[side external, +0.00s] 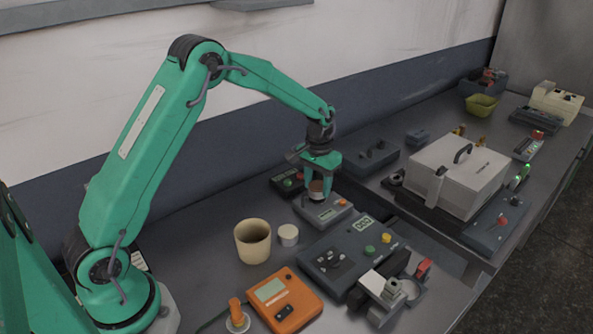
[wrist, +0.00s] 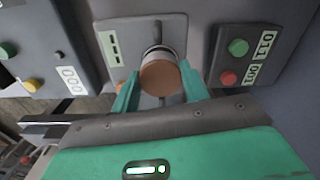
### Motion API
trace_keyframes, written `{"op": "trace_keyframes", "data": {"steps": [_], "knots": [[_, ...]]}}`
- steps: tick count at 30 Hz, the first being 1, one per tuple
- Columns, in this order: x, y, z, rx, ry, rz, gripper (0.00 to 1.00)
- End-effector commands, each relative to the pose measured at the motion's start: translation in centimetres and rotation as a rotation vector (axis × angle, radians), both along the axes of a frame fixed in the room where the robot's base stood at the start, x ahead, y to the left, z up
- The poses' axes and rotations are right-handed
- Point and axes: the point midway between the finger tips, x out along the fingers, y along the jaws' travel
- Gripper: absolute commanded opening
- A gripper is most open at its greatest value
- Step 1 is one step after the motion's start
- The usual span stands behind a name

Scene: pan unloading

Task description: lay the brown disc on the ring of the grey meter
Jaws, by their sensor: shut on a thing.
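The brown disc (wrist: 160,76) is between the two green fingers of my gripper (wrist: 158,88) in the wrist view. My gripper is shut on it. The grey meter (wrist: 115,40) lies under the disc, with a pale display at one side. Its ring (wrist: 158,50) shows as a dark and light rim just beyond the disc, partly hidden by it. In the side external view my gripper (side external: 317,188) points down over the grey meter (side external: 325,212), and the disc (side external: 316,186) shows between the fingers. I cannot tell whether the disc touches the ring.
A dark box with green and red buttons (side external: 288,181) stands behind the meter. A larger grey control box (side external: 345,255) is in front. A beige cup (side external: 252,241), a small white cylinder (side external: 288,235) and an orange meter (side external: 284,300) are to the left and front.

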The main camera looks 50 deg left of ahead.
Motion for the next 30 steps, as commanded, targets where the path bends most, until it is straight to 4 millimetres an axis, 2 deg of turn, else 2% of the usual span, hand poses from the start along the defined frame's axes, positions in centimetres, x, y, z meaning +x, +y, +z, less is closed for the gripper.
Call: {"op": "trace_keyframes", "data": {"steps": [30], "knots": [[0.01, 0.00, -0.91, 0.000, 0.000, 0.000, 0.18]]}}
